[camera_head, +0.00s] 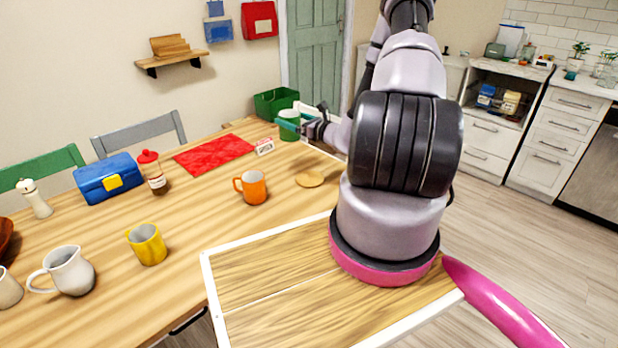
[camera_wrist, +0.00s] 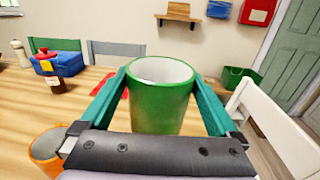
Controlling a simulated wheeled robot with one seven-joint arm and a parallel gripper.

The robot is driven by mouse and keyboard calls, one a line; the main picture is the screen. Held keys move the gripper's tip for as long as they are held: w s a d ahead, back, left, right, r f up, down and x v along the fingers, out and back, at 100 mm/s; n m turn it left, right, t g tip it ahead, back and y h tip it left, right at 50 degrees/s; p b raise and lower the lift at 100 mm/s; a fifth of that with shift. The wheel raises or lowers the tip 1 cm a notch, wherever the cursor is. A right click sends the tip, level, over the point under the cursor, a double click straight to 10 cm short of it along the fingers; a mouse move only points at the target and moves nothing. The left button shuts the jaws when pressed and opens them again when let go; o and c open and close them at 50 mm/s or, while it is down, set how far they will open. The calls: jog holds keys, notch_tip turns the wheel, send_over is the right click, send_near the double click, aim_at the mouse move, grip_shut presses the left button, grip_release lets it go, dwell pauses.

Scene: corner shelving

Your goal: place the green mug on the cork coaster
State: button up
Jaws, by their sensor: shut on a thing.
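The green mug (camera_wrist: 160,98) is between the two teal fingers of my gripper (camera_wrist: 160,85) in the wrist view, upright with its white inside showing. In the head view the green mug (camera_head: 289,124) is near the table's far right end, with my gripper (camera_head: 290,124) shut on it. The cork coaster (camera_head: 310,180) is a round tan disc lying bare on the table, nearer to the camera than the mug. I cannot tell whether the mug touches the table. The coaster is not seen in the wrist view.
An orange mug (camera_head: 251,187) stands left of the coaster, and a yellow mug (camera_head: 146,244) is farther left. A small white card (camera_head: 265,146), a red mat (camera_head: 214,154) and a green crate (camera_head: 276,103) are near the green mug. A white chair (camera_wrist: 275,120) stands at the right.

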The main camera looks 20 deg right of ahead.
jog(key=s+d+f+n+g+y, duration=0.2)
jog(key=s+d+f+y, duration=0.1)
jog(key=s+d+f, duration=0.15)
send_over(312, 178)
notch_tip(312, 178, down, 5)
jog(key=shift+n, duration=0.4)
jog(key=shift+s+a+f, duration=0.1)
jog(key=shift+f, duration=2.3)
jog(key=shift+f, duration=0.15)
jog(key=o, duration=1.4)
